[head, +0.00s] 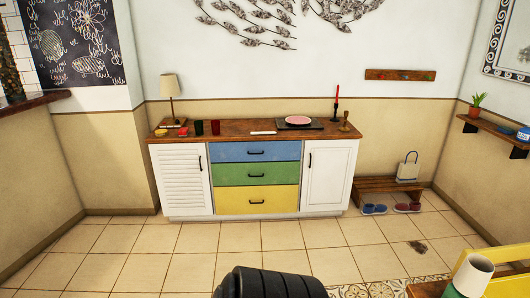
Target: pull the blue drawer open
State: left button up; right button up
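The blue drawer (228,152) is the top one of three stacked drawers in the middle of a white cabinet with a wooden top. It looks shut, flush with the drawers below. Its dark handle (256,153) sits at the middle of its front. The green drawer (228,174) and the yellow drawer (230,200) below it also look shut. The cabinet stands against the far wall, some way ahead of me. Neither of my grippers is in view.
Tiled floor (200,240) lies clear before the cabinet. A low bench (375,184) with shoes is at right. A table corner with a white cup (474,272) is at bottom right.

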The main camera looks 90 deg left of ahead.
aim_at(277, 150)
jog(key=u, duration=2.9)
jog(key=i+l, duration=0.2)
jog(key=i, duration=0.4)
jog(key=i+l+z, duration=0.15)
jog(key=i, duration=0.4)
jog(key=i+l, duration=0.1)
jog(key=i, duration=0.5)
